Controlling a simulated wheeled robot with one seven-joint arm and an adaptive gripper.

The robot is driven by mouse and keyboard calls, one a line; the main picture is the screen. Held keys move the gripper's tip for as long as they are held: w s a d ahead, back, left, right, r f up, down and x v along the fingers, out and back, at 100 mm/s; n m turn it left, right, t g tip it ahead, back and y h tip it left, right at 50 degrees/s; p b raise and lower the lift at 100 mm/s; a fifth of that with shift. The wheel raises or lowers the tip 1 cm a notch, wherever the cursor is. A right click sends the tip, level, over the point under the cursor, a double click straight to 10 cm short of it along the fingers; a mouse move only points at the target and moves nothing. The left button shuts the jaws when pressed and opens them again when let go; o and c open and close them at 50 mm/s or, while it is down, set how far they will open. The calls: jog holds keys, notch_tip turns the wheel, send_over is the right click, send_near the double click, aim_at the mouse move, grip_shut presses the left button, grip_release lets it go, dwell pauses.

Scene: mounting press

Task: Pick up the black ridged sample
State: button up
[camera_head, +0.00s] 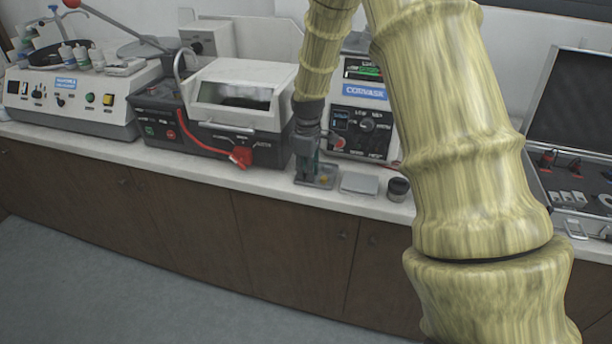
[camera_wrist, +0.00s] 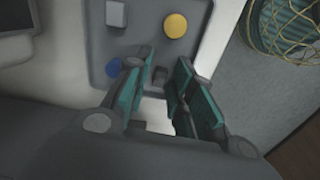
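A small dark block, which looks like the black ridged sample (camera_wrist: 160,76), sits on a grey tray (camera_wrist: 205,47) in the wrist view. Its ridges are too small to make out. My gripper (camera_wrist: 163,66) is open, with its teal fingers on either side of the dark block and gaps showing between. I cannot tell how high the fingertips are above the tray. In the head view my gripper (camera_head: 310,168) points down over the tray (camera_head: 330,171) on the counter, and the sample is hidden there.
The tray also holds a yellow disc (camera_wrist: 175,25), a blue disc (camera_wrist: 114,68) and a light grey block (camera_wrist: 116,14). A flat silver box (camera_head: 359,183) and a dark cup (camera_head: 398,188) stand to the right. Machines (camera_head: 365,125) line the counter behind.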

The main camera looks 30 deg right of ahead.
jog(key=shift+f, duration=0.1)
jog(key=shift+c, duration=0.2)
grip_shut()
